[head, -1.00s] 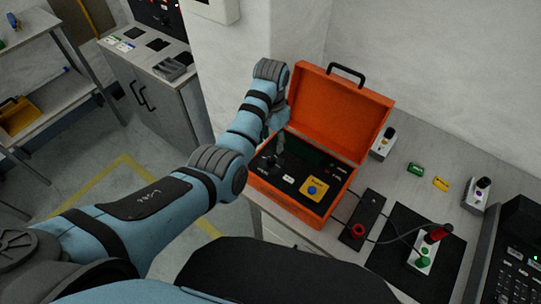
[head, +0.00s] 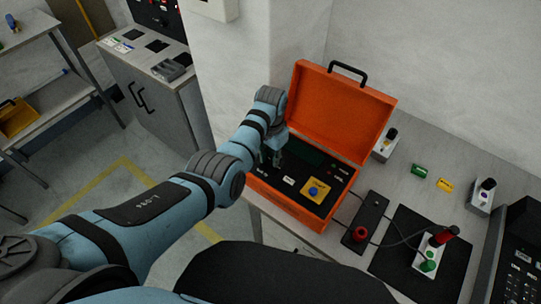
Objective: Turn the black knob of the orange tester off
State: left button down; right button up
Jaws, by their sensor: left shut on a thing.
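The orange tester (head: 345,108) stands open on the grey bench, its lid tilted back and its dark panel facing up. The panel carries a blue button (head: 314,190) on a yellow plate, a small white label and a dark green display. My left gripper (head: 271,160) reaches down over the left part of the panel. It is shut on the black knob, which the fingers mostly hide, so I cannot tell its setting. My right gripper is not in view.
Right of the tester are a black box with a red ring (head: 360,234), a dark mat (head: 392,258) with a red-and-green device, a green block (head: 419,171), a yellow card (head: 445,185) and small white boxes. The tester's raised lid stands behind my gripper.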

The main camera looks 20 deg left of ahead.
aim_at(271, 159)
pick_arm(q)
jog(key=shift+r+n+p, duration=0.15)
jog(key=shift+n+p, duration=0.3)
jog(key=shift+n, duration=0.05)
jog(key=c, duration=1.4)
grip_release()
jog(key=shift+o, duration=0.2)
jog(key=shift+w, duration=0.1)
notch_tip(271, 159, up, 12)
